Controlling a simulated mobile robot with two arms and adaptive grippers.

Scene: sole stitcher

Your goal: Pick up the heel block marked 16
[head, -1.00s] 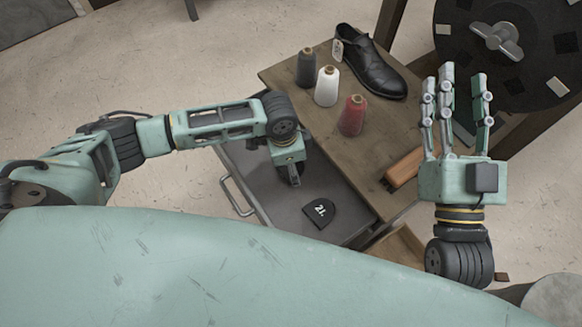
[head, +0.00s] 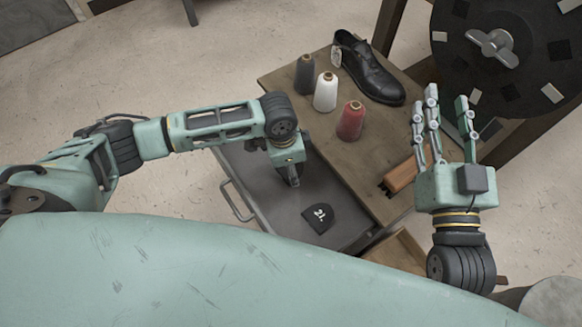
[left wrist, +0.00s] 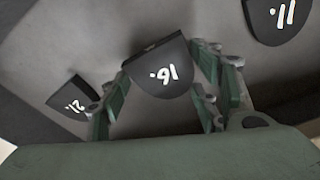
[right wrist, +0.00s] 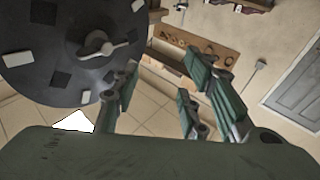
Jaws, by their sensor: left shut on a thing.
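The heel block marked 16 (left wrist: 158,72) is dark and flat with a rounded edge; its white number shows upside down in the left wrist view. It sits between the fingers of my left gripper (left wrist: 160,95), which is shut on it. In the head view my left gripper (head: 293,181) points down into the open grey drawer (head: 225,165), and the arm hides block 16 there. A dark block that reads 21 (head: 320,218) lies on the drawer floor just in front of it. My right gripper (head: 440,103) is open and empty, fingers up, beside the wooden table.
Another dark block marked 11 (left wrist: 275,18) lies near my left gripper. The wooden table (head: 355,160) carries grey, white and red thread spools (head: 350,121), a black shoe (head: 370,72) and a brown-handled tool (head: 403,172). A large dark wheel (head: 510,50) stands at the back right.

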